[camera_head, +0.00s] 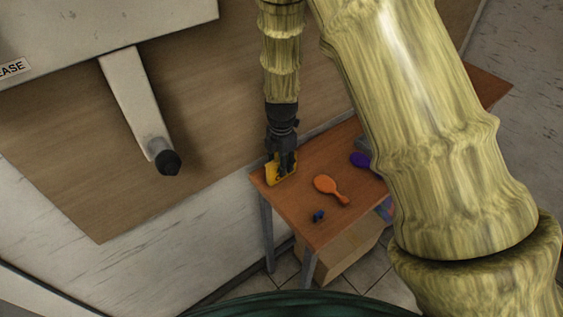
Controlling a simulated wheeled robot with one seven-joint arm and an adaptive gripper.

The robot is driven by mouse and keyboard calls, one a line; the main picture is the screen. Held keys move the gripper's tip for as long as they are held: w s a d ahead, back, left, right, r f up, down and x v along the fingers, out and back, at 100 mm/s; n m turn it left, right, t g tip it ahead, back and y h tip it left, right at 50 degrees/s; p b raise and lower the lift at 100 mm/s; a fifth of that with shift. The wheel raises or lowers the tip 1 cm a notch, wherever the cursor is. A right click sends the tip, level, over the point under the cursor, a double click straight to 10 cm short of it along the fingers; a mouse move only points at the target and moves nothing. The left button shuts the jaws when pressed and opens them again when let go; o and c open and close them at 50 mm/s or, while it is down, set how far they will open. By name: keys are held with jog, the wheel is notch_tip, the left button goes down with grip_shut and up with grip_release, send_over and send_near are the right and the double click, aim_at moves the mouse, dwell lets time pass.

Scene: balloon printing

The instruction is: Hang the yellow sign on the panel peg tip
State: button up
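The yellow sign (272,177) is small, with dark markings. It is at the far left corner of the wooden table, and my gripper partly covers it. My gripper (282,172) points down at the sign, with its dark fingers overlapping it. The view is too small to tell whether the fingers are closed on the sign, or whether the sign touches the table. A pale grey bar (134,100) sticks out at the left in front of the brown panel (90,180) and ends in a black round tip (168,162). Nothing hangs on this tip.
On the table (308,222) lie an orange paddle-shaped balloon (326,186), a small blue item (319,216) and a purple item (359,159). A cardboard box (345,262) stands below. A white housing (100,30) is at upper left. My arm hides the table's right part.

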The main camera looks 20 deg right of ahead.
dwell(0.6)
jog(key=shift+w+r+b, duration=0.1)
jog(key=shift+r+b, duration=0.95)
jog(key=shift+r, duration=0.55)
jog(key=shift+w+a+r+b, duration=0.1)
jog(key=shift+r+b, duration=0.5)
jog(key=shift+r, duration=1.35)
jog(key=shift+a+r+b, duration=0.1)
jog(key=shift+r+b, duration=0.5)
jog(key=shift+r, duration=1.35)
